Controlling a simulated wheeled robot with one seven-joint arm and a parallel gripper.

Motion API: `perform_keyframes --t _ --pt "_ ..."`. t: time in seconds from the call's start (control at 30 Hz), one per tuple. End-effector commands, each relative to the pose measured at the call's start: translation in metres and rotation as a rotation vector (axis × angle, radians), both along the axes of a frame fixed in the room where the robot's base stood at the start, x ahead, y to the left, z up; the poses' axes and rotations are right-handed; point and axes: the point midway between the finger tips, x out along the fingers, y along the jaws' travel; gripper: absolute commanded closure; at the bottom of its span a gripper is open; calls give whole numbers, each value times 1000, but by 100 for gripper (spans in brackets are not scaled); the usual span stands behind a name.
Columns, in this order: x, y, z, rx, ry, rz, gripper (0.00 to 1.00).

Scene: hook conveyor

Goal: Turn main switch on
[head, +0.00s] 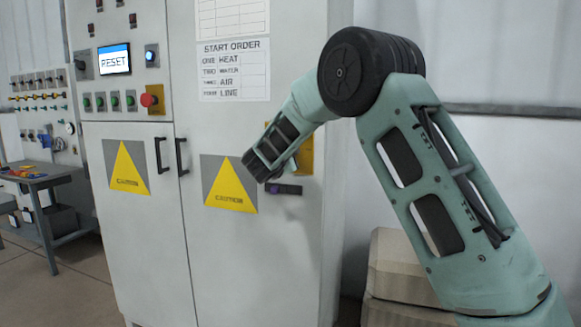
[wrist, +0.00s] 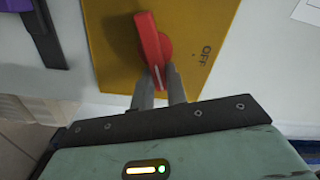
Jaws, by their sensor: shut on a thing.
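The main switch is a red rotary handle (wrist: 149,40) on a yellow plate (wrist: 112,48), seen close up in the wrist view. The word OFF is printed on the plate, to the right of the handle. The handle lies lengthwise and slightly tilted, its white-marked end towards my gripper (wrist: 160,88). My gripper's two grey fingers are shut on that end, one on each side. In the head view the yellow plate (head: 306,156) shows on the right cabinet door, partly behind my arm; the red handle and the fingertips are hidden there.
A dark latch with a purple part (head: 284,189) is just below the plate. The cabinet (head: 235,250) has two black door handles and caution signs. Beige blocks (head: 400,260) stand right of the cabinet.

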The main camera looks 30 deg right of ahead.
Motion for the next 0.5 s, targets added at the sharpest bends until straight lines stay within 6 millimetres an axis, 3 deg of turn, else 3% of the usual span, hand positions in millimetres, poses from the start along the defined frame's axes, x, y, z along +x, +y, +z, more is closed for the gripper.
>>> perform_keyframes --t 0.03,0.5 --pt "-1 0 -10 26 -34 -2 100" --pt "-2 -1 -13 203 -257 -1 100"
